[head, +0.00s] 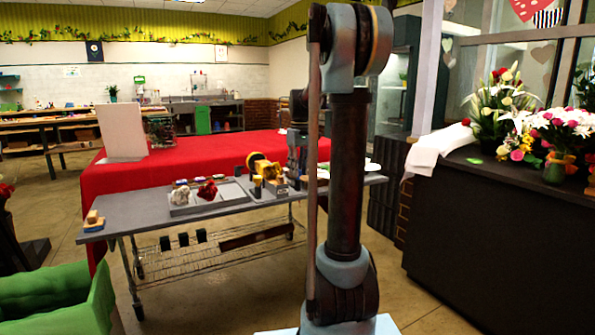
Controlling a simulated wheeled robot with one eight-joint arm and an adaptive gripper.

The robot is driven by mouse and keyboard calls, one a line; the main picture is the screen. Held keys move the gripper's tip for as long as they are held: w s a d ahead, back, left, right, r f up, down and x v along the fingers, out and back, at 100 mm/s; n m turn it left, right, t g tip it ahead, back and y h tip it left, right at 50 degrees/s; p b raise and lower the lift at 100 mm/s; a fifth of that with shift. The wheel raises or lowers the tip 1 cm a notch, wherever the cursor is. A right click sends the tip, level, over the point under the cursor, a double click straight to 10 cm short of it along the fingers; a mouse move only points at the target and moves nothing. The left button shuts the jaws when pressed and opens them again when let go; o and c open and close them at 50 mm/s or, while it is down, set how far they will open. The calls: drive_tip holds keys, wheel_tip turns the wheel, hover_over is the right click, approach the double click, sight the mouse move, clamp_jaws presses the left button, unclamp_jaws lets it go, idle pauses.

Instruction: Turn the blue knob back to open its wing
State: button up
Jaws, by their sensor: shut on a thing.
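The far part of my arm reaches down to the grey metal bench, with my gripper (295,180) low over the bench top, partly hidden behind my own upright arm link. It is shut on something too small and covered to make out. A yellow and black device (262,170) stands on the bench just left of my gripper. I cannot make out the blue knob or its wing, nor how far the wing is turned.
The grey bench (130,211) holds a pale tray (222,205) with a white and a red bunch, and small blocks (94,218) at its left end. A red-covered table (200,150) stands behind. A dark flower counter (500,240) is at right, a green bin (60,300) at lower left.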

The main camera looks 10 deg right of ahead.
drive_tip(key=shift+m, duration=0.3)
drive_tip(key=m, duration=0.8)
drive_tip(key=shift+m, duration=0.3)
drive_tip(key=m, duration=0.8)
drive_tip(key=shift+m+t, duration=0.3)
drive_tip(key=shift+m, duration=0.3)
drive_tip(key=o, duration=1.1)
